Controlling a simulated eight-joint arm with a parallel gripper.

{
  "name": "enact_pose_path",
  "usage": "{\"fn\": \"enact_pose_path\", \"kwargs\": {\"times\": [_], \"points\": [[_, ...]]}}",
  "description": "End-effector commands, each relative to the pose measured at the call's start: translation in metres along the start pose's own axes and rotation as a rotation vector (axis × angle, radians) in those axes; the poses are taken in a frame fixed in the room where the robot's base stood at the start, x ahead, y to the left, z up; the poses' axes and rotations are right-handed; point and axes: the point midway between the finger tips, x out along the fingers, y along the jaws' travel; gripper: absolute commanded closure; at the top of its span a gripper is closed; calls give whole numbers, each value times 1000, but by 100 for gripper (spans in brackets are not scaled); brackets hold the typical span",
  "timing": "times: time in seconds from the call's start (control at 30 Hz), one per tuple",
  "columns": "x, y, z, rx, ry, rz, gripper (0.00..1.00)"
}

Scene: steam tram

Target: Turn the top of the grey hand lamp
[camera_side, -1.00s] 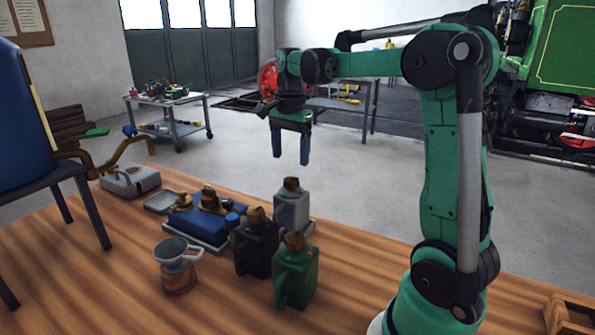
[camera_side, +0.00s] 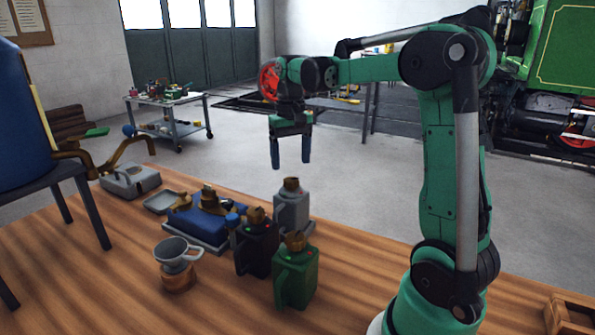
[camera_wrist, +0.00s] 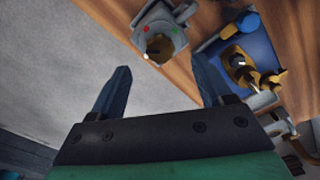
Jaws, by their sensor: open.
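The grey hand lamp (camera_side: 292,209) stands upright on the wooden bench, with a brass-brown top (camera_side: 291,185). In the wrist view the lamp (camera_wrist: 165,20) is seen from above, near the upper middle, with its brown top (camera_wrist: 159,48) and a red and a green spot beside it. My gripper (camera_side: 291,165) is above the lamp, fingers pointing down, a little apart from the top. Its two blue fingers are spread, with nothing between them; they also show in the wrist view (camera_wrist: 164,84).
A black lamp (camera_side: 257,248) and a green lamp (camera_side: 296,277) stand close in front of the grey one. A blue box (camera_side: 205,228) with brass parts lies to the left. A funnel-topped can (camera_side: 178,265) stands nearer.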

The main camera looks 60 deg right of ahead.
Motion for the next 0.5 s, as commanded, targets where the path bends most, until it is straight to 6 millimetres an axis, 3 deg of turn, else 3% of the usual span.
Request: {"fn": "enact_pose_path", "kwargs": {"times": [0.3,0.5], "points": [[38,0,0,3,0,-1,28],[45,0,1,4,0,-2,28]]}}
